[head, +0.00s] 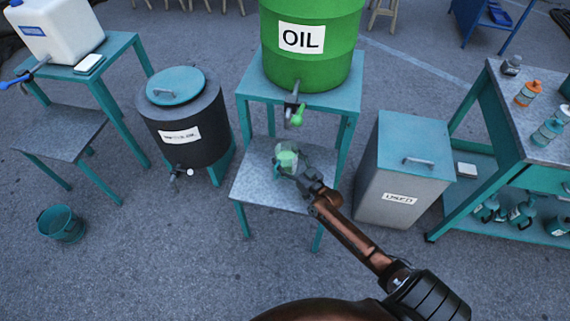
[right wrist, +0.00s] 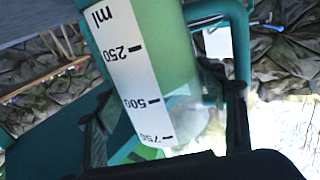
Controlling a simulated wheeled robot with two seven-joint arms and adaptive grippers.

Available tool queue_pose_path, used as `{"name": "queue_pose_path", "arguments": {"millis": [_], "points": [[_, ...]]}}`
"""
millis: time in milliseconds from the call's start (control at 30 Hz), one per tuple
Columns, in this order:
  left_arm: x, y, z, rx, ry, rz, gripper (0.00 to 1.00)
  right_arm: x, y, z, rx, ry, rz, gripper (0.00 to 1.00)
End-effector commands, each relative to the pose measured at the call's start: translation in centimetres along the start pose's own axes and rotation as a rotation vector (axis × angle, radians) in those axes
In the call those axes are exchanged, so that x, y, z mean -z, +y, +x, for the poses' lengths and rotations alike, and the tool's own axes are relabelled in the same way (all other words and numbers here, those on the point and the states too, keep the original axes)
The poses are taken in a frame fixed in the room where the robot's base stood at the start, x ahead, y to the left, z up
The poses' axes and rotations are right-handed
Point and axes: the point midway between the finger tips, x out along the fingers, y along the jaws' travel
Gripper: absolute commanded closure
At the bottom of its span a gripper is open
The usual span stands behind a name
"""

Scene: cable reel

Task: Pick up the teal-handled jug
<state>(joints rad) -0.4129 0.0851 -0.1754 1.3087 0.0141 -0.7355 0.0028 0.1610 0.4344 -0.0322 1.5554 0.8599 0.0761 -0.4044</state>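A clear jug (head: 287,155) with green liquid in it is at the lower shelf under the green oil drum, below its tap. In the right wrist view the jug (right wrist: 165,50) shows a white ml scale and a teal handle on its right. My right gripper (head: 297,177) is at the jug's near side. In the wrist view its fingers (right wrist: 165,115) lie on either side of the jug, the right one by the handle. Whether they press on it is unclear. The jug's base is partly hidden by the gripper. My left gripper is out of view.
The green oil drum (head: 310,55) stands on a teal stand (head: 262,92), its tap (head: 294,112) above the jug. A dark tank (head: 185,125) is left and a grey lidded bin (head: 400,165) right. A workbench (head: 530,105) holds bottles, with several teal-handled jugs below. A bucket (head: 62,224) stands left.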

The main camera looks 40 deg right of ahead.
Motion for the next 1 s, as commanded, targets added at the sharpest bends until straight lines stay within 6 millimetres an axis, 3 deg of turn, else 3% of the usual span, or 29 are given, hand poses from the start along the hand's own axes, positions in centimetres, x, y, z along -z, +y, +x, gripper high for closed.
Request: {"name": "queue_pose_path", "arguments": {"millis": [733, 1000], "points": [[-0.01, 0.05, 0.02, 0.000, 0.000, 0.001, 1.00, 0.21, 0.12, -0.01, -0.001, 0.004, -0.002, 0.88], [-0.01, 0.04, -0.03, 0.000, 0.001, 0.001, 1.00, 0.33, 0.08, 0.01, -0.001, 0.004, -0.002, 0.88]]}}
